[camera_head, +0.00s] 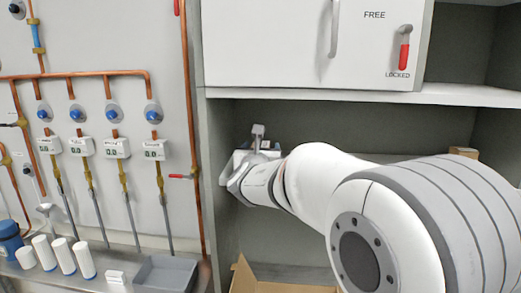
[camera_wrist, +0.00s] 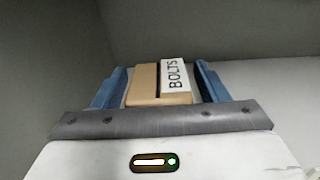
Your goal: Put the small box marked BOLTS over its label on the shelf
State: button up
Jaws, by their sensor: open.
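The small cardboard box marked BOLTS (camera_wrist: 146,82) shows in the wrist view, with a white label strip reading BOLTS on its right part. My gripper (camera_wrist: 161,70) is open, with one blue finger on each side of the box. A narrow gap shows between the box and each finger, so the fingers do not appear closed on it. In the head view my arm reaches into the grey shelf compartment, and my gripper (camera_head: 250,158) is at its left side, partly hidden by the wrist. The BOLTS box cannot be made out there. No shelf label for it is visible.
A brown box (camera_head: 463,152) stands behind my arm at the right. An open carton (camera_head: 262,284) is below the arm. A white cabinet (camera_head: 280,45) with a red-handled latch hangs above. Copper pipes and gauges (camera_head: 115,148) cover the left wall, above a grey tray (camera_head: 166,274).

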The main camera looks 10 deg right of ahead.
jog(key=shift+r, duration=0.1)
jog(key=shift+r+p, duration=0.15)
jog(key=shift+p, duration=0.15)
jog(key=b+v, duration=0.3)
jog(key=v, duration=0.9)
jog(key=s+d+f+m+g+h, duration=0.1)
jog(key=s+d+f+m+g, duration=0.95)
jog(key=m, duration=0.75)
jog(key=s+a+f+m+g+y, duration=0.1)
jog(key=s+a+f+m+y, duration=0.2)
jog(key=s+f+m, duration=0.3)
jog(key=s+a+f+m+g+y, duration=0.2)
jog(key=s+a+f+m+y, duration=0.1)
jog(key=s+f+m, duration=0.3)
jog(key=shift+s+a+m+y, duration=0.3)
jog(key=shift+s+a+m, duration=0.25)
jog(key=shift+s+m, duration=0.6)
